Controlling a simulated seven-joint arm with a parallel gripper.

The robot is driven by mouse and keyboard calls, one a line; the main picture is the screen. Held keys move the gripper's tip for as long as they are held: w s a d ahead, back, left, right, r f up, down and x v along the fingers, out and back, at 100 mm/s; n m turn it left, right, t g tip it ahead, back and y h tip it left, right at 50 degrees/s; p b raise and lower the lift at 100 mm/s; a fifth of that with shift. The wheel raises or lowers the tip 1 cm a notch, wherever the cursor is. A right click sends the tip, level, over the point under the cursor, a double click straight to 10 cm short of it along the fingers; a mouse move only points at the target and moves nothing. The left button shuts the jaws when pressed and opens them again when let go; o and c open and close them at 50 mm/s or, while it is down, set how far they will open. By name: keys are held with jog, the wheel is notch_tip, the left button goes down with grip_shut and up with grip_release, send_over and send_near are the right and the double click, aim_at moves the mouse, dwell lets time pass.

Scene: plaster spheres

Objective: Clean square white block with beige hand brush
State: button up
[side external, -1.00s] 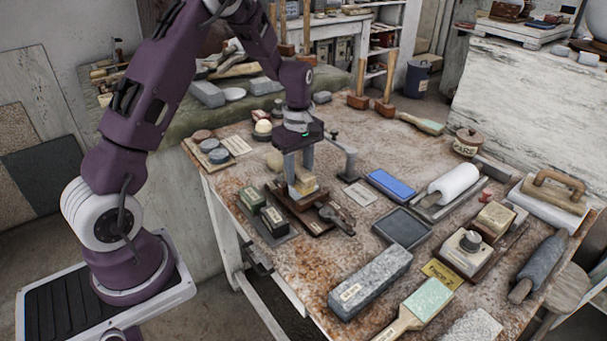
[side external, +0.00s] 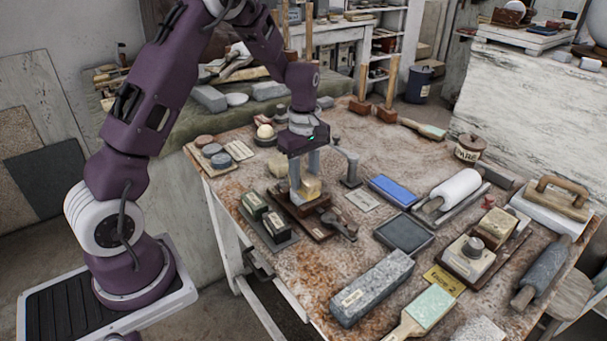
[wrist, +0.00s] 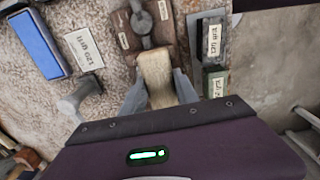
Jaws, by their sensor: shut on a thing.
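The beige hand brush (side external: 309,187) is between the fingers of my gripper (side external: 305,192), over a dark brown wooden tray (side external: 322,236). In the wrist view the brush (wrist: 157,78) shows as a pale, fibrous block with both grey fingers against its sides, so my gripper (wrist: 160,97) is shut on it. I cannot tell whether its underside touches the tray. A square, off-white block (side external: 463,267) with a round grey knob-like piece on top stands at the right of the table, well away from my gripper. It is outside the wrist view.
A blue block (side external: 393,190), a dark square tray (side external: 403,235), a long grey stone (side external: 372,287) and a white roller (side external: 456,190) lie towards the right.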

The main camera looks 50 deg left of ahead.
jog(key=shift+f, duration=0.55)
dwell(0.4)
jog(key=shift+d, duration=1.1)
jog(key=shift+a, duration=2.25)
jog(key=shift+d, duration=2.25)
jog(key=shift+a, duration=2.25)
